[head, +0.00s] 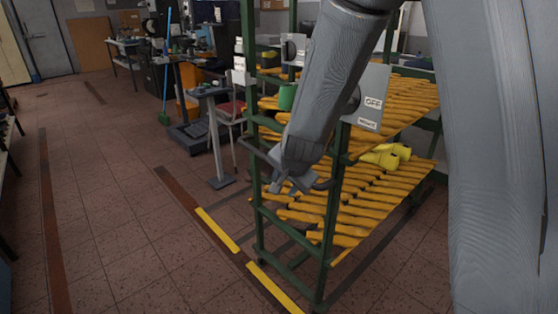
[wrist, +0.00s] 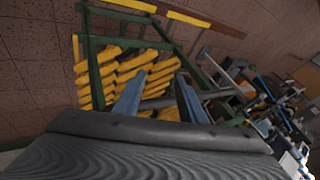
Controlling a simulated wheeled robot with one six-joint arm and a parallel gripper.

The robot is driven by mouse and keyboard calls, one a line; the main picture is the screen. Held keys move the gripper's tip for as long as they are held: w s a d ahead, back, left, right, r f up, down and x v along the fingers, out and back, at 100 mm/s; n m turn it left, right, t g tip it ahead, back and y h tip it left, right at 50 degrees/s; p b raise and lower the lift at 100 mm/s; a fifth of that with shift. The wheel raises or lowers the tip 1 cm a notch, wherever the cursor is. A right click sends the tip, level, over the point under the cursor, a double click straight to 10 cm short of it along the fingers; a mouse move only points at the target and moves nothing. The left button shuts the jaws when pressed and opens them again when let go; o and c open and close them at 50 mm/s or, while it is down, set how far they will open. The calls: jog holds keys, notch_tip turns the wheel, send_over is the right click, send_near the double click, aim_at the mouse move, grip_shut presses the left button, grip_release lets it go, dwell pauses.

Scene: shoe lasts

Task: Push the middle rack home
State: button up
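A green-framed rack (head: 331,225) bears rows of yellow-orange shoe lasts (head: 400,100) on its shelves. A dark grey handle bar (head: 254,150) crosses its near end. My gripper (head: 292,186) is at this bar, pointing down, with its fingers apart. The wrist view shows the two blue-grey fingers (wrist: 160,100) spread, with a grey bar (wrist: 158,103) across the space between them. Whether they touch the bar I cannot tell. The green frame (wrist: 92,75) and lasts (wrist: 140,65) show beyond. My arm hides part of the rack. I cannot tell whether other racks stand beside it.
Yellow floor strips (head: 217,229) and dark floor lines lie at the foot of the rack. The tiled floor at left is clear.

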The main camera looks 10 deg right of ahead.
jog(key=w+a+f+m+t+h+p, duration=0.15)
jog(key=w+a+m+t+h, duration=0.25)
jog(key=w+m+t+h, duration=0.75)
jog(key=w+d+f+m+g+y+p, duration=0.1)
jog(key=w+d+m+g, duration=0.3)
jog(key=w, duration=0.4)
jog(key=shift+f+g+y, duration=0.3)
jog(key=shift+g+y, duration=0.05)
jog(key=shift+y, duration=0.4)
jog(key=shift+d, duration=0.1)
jog(key=shift+c, duration=0.2)
grip_shut()
